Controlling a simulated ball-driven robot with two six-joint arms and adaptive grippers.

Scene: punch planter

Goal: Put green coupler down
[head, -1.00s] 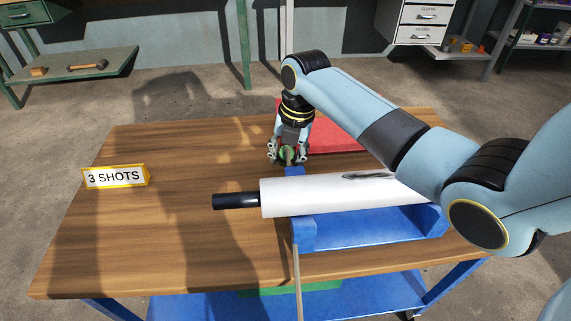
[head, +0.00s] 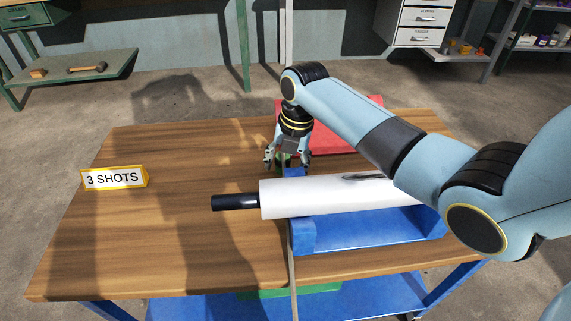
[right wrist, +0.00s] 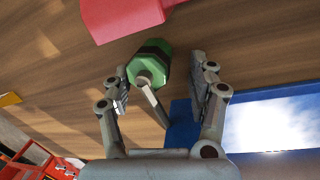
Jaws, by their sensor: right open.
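The green coupler (right wrist: 149,65) shows in the right wrist view, a green body with a dark band and a grey stem end, resting on the wooden table. It lies ahead of and between the fingers of my right gripper (right wrist: 160,82), which is open with a gap on both sides. In the head view my right gripper (head: 287,160) points down behind the blue cradle, and only a sliver of the coupler (head: 282,160) shows among its fingers. My left gripper is not in view.
A white cylinder (head: 320,196) with a black end lies on the blue cradle (head: 375,232) close to my right gripper. A red object (head: 338,139) is behind. A "3 SHOTS" sign (head: 114,178) stands at left. The table's left half (head: 150,240) is mostly clear.

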